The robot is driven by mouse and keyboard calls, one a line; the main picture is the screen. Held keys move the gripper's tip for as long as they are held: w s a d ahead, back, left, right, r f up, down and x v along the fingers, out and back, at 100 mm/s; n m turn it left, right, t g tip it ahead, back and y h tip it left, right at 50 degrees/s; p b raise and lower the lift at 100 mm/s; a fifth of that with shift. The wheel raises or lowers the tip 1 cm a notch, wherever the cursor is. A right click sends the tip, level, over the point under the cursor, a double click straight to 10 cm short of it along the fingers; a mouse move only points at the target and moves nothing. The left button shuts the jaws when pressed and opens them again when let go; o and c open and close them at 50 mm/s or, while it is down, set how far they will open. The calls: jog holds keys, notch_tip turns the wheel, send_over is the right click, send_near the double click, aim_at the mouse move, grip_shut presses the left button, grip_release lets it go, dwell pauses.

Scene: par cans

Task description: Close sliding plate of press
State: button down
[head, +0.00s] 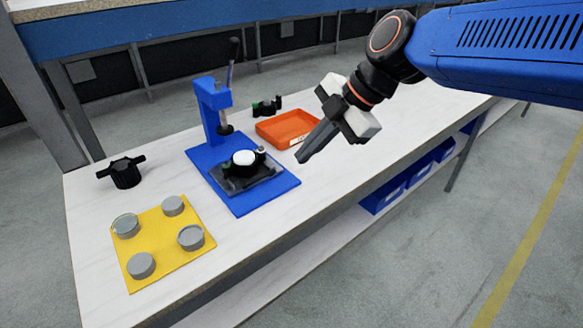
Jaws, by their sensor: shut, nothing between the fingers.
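The blue press (212,108) stands on its blue base plate (275,187) on the white table. Its lever (230,65) points up. The dark sliding plate (262,184) sits on the base in front of the column, toward the viewer. A black holder with a white round top (243,164) sits on the sliding plate. My gripper (303,158) is shut and empty. In the picture it is right of the press, in front of the orange tray, pointing down and left. It appears apart from the sliding plate; its exact height is hard to tell.
An orange tray (262,131) stands behind the press base at right, with a black-and-green part (267,107) behind it. A black handled part (124,172) stands at left. A yellow mat (163,237) holds several grey cans. Blue bins (384,197) sit below. The table's right part looks clear.

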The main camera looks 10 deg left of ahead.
aim_at(246, 156)
jog(key=x, duration=1)
jog(key=shift+f, duration=0.1)
jog(key=shift+w+a+f, duration=0.15)
jog(key=shift+w+a, duration=0.6)
jog(key=shift+a, duration=0.05)
jog(key=shift+w+a+f, duration=0.15)
jog(key=shift+w+a, duration=0.35)
jog(key=shift+a, duration=0.1)
jog(key=shift+a, duration=0.1)
jog(key=w+a, duration=0.6)
jog(key=a, duration=0.1)
jog(key=shift+w+a, duration=0.15)
jog(key=shift+w, duration=0.1)
jog(key=shift+w+a, duration=0.2)
